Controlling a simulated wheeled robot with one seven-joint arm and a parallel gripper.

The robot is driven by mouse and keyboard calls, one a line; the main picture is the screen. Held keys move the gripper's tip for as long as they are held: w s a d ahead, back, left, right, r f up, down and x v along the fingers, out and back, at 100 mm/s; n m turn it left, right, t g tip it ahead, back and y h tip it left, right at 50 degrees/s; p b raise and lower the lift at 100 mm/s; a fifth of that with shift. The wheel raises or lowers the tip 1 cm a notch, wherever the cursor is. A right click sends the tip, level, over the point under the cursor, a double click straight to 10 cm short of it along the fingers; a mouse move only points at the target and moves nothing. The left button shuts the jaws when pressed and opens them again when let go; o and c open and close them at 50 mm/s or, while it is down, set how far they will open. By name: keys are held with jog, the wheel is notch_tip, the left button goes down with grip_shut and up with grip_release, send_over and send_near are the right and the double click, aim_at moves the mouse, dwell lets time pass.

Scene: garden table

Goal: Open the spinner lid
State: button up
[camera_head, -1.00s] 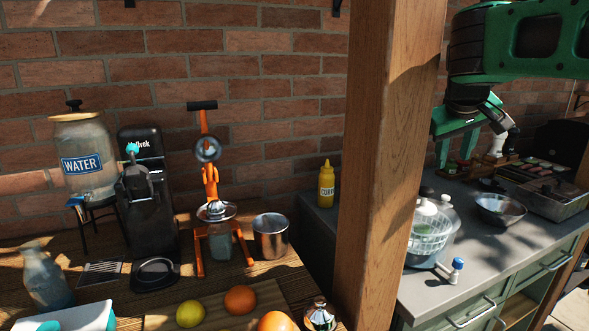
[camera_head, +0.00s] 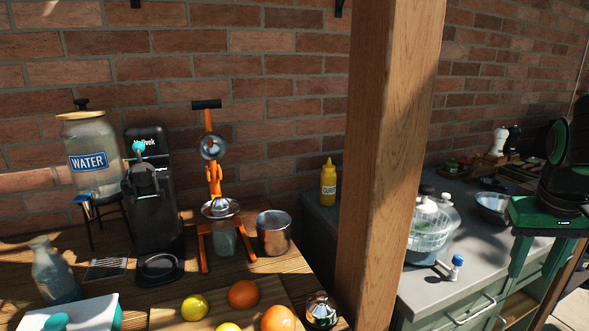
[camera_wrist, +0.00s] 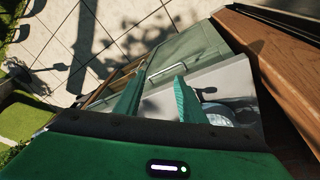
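The salad spinner (camera_head: 428,232), a clear bowl with a pale slotted basket, stands on the grey counter just right of the wooden post. The post hides its left part.
The wooden post (camera_head: 385,160) stands left of the spinner. A small blue-capped shaker (camera_head: 456,266) stands at the counter's front, and a metal bowl (camera_head: 491,206) lies farther right. A yellow bottle (camera_head: 328,184) is left of the post. Bare grey counter (camera_head: 475,240) lies right of the spinner.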

jog(key=s+a+f+m, duration=0.1)
jog(key=s+f, duration=0.2)
jog(key=s, duration=0.1)
jog(key=s+a+f+m+g+y, duration=0.1)
jog(key=s+f, duration=0.1)
jog(key=s, duration=0.3)
jog(key=s+a+f+g+y, duration=0.1)
jog(key=s+f, duration=0.2)
jog(key=s, duration=0.1)
jog(key=shift+s+f+m, duration=0.3)
jog(key=shift+m, duration=0.1)
jog(key=c, duration=0.6)
jog(key=shift+s+f+y, duration=0.1)
jog(key=shift+s+y, duration=0.05)
jog(key=shift+y, duration=0.15)
grip_shut()
